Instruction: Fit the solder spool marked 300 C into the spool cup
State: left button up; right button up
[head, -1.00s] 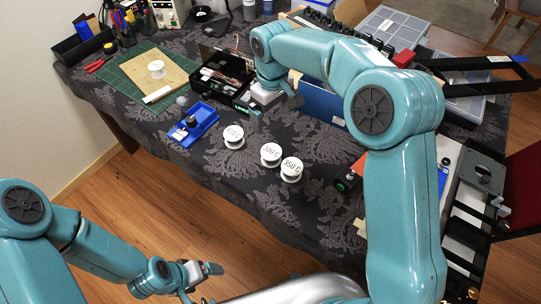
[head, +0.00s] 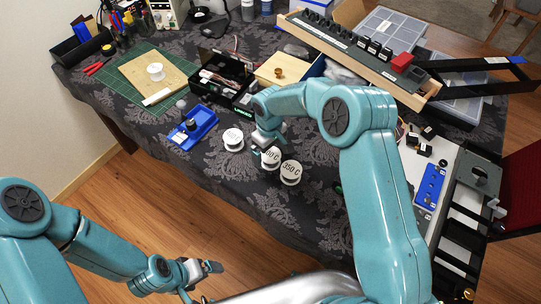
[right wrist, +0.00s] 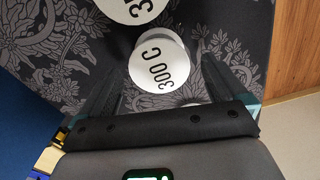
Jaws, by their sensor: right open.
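The spool marked 300 C (head: 271,158) stands upright on the dark patterned cloth, partly hidden by my right gripper (head: 267,145). In the right wrist view the 300 C label (right wrist: 158,65) faces up between the two spread, empty fingers of my right gripper (right wrist: 160,58). The 350 C spool (head: 291,172) stands close by on the right; it also shows cut off in the wrist view (right wrist: 137,8). A third spool (head: 233,139) stands to the left. I cannot tell which thing is the spool cup. My left gripper (head: 208,272) hangs over the floor, away from the spools.
A blue tray (head: 193,128) and a black toolbox (head: 226,78) stand behind the spools. A white spool (head: 155,71) stands on a board on the green mat (head: 116,82). A long rack (head: 355,50) lies at the back right.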

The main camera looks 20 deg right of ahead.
jog(key=shift+f, duration=0.35)
jog(key=shift+r, duration=0.1)
jog(key=c, duration=1.4)
